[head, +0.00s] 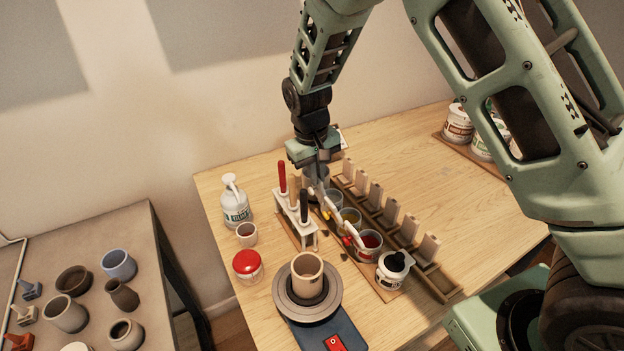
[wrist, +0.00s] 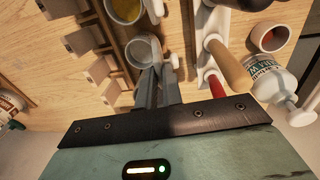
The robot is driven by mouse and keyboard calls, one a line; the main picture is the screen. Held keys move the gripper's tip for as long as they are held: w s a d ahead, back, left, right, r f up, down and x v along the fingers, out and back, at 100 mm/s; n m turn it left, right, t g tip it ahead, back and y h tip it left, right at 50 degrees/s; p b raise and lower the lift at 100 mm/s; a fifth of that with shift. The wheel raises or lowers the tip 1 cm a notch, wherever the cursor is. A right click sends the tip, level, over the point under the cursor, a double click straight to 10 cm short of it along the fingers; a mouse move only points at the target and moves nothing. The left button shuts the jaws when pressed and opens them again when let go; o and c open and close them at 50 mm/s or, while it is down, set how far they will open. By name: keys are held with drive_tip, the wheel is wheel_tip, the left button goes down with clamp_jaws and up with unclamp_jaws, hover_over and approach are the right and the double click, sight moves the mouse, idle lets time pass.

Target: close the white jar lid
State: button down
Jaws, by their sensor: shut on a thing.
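A pale, open-topped jar (wrist: 143,50) is at my fingertips in the wrist view. My gripper (wrist: 163,70) points down with its two fingers close together, shut at the near rim of this jar. What lies between the fingers is mostly hidden, and I cannot make out a separate lid. In the head view my gripper (head: 318,168) is at the far end of a row of open cups, and the wrist covers most of the jar there. A white jar with a black top (head: 392,268) stands at the near end of the row.
A tool rack (head: 296,215) with upright handles stands close left of my gripper. Beige upright blocks (head: 376,196) line the right. A white pump bottle (head: 235,205), a red-topped jar (head: 248,265) and a wheel with a pot (head: 307,278) are nearby.

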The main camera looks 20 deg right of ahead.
drive_tip(key=w+d+f+g+y+b, duration=0.1)
drive_tip(key=d+f+g+y+b, duration=0.1)
drive_tip(key=d+f+y+b, duration=0.3)
drive_tip(key=shift+w+d+f+y+b, duration=0.25)
drive_tip(key=shift+d+y+b, duration=2.3)
drive_tip(key=shift+y, duration=1.55)
drive_tip(key=shift+a, duration=0.2)
drive_tip(key=c, duration=1.8)
unclamp_jaws()
drive_tip(key=b+v, duration=0.3)
drive_tip(key=v, duration=1.4)
drive_tip(key=shift+w+d, duration=0.15)
